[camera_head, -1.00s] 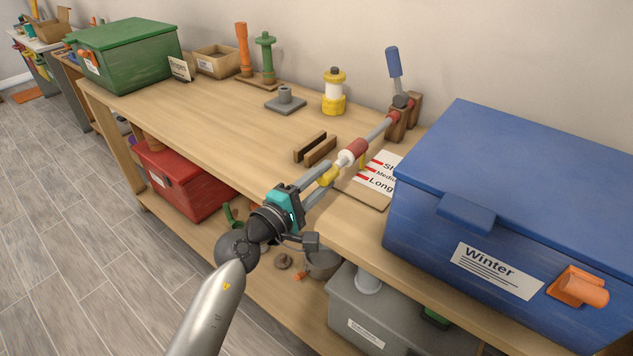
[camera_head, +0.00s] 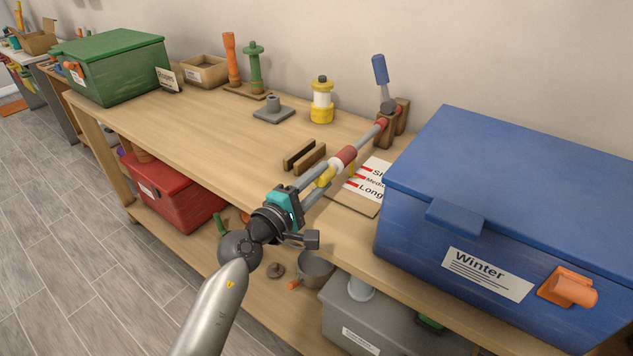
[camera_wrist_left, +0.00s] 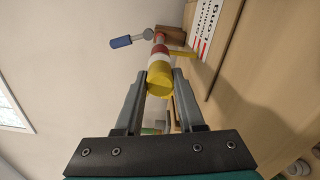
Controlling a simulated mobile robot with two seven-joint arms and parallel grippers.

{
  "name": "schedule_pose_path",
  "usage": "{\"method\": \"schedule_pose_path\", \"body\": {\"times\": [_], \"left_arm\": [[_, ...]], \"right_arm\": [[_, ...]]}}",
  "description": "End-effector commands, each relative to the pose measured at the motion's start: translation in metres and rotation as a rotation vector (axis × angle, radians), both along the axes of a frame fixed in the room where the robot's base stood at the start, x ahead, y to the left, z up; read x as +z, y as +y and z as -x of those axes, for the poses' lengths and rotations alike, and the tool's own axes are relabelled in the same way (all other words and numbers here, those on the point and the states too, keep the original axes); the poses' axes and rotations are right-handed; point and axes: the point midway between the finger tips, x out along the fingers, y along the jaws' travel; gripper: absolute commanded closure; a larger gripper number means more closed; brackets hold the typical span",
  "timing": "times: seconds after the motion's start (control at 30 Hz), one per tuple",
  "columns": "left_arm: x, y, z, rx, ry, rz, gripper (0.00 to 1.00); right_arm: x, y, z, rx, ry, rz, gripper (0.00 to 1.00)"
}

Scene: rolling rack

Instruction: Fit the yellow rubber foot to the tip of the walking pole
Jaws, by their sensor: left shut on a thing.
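The walking pole (camera_head: 368,137) is a grey shaft held at its far end in a wooden clamp (camera_head: 394,122) with a blue lever (camera_head: 380,70). Its near end has a red band (camera_head: 344,155) and a white part. The yellow rubber foot (camera_head: 325,176) is between the fingers of my left gripper (camera_head: 318,181), which is shut on it. In the left wrist view, the foot (camera_wrist_left: 160,79) lies in line with the white part (camera_wrist_left: 160,58) and meets it; how far it covers the tip is hidden. My right gripper is not in view.
A card marked Short, Medium, Long (camera_head: 370,180) lies beside the pole, with a small yellow piece near it. A blue Winter box (camera_head: 500,200) stands close on the right. A slotted wooden block (camera_head: 309,160) is left of the pole.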

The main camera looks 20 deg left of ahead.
Motion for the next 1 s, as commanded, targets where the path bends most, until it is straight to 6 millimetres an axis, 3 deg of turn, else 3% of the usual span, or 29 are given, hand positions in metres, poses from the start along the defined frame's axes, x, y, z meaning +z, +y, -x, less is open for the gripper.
{"method": "schedule_pose_path", "body": {"times": [0.6,0.63,0.93,1.0], "left_arm": [[0.0,-0.006,-0.017,0.0,-0.001,0.0,1.0],[0.0,-0.006,-0.017,0.0,-0.001,0.0,0.61],[0.0,-0.006,-0.017,0.0,0.0,0.0,0.27],[0.0,-0.006,-0.017,0.0,0.0,0.0,0.27]], "right_arm": [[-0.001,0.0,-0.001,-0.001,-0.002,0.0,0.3],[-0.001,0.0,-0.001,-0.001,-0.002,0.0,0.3],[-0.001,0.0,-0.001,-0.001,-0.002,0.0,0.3],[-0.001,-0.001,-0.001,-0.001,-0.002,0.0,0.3]]}}
